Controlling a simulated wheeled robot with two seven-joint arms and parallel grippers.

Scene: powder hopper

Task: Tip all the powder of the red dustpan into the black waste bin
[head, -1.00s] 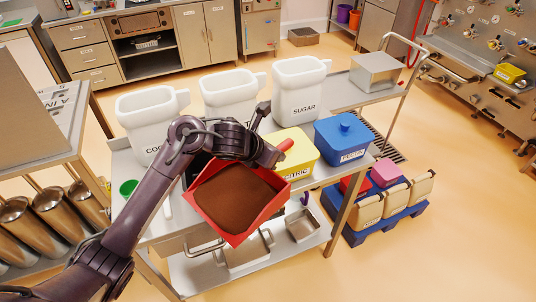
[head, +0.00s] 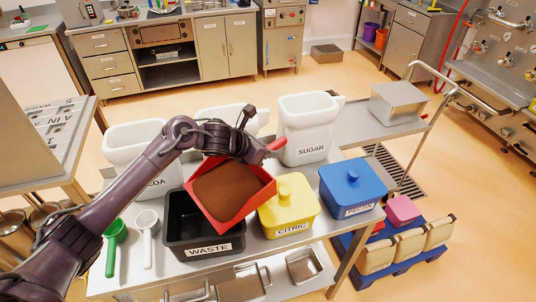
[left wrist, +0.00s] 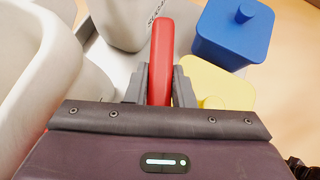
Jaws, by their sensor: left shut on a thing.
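The red dustpan (head: 262,198) holds a heap of brown powder (head: 226,190) in its pan. My left gripper (head: 262,150) is shut on the dustpan's red handle, which also shows between the fingers in the left wrist view (left wrist: 161,60). The pan is held above the black waste bin (head: 205,249), over its right part, and hides part of the bin's opening. The bin stands on the steel cart with its WASTE label facing me. The visible left part of its inside is dark. My right gripper is not in view.
The yellow CITRIC tub (head: 290,209) stands close right of the bin, with the blue PECTIN tub (head: 352,187) beyond. White COCOA (head: 135,150) and SUGAR (head: 307,130) containers stand behind. A green scoop (head: 114,245) and a white scoop (head: 147,238) lie left of the bin.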

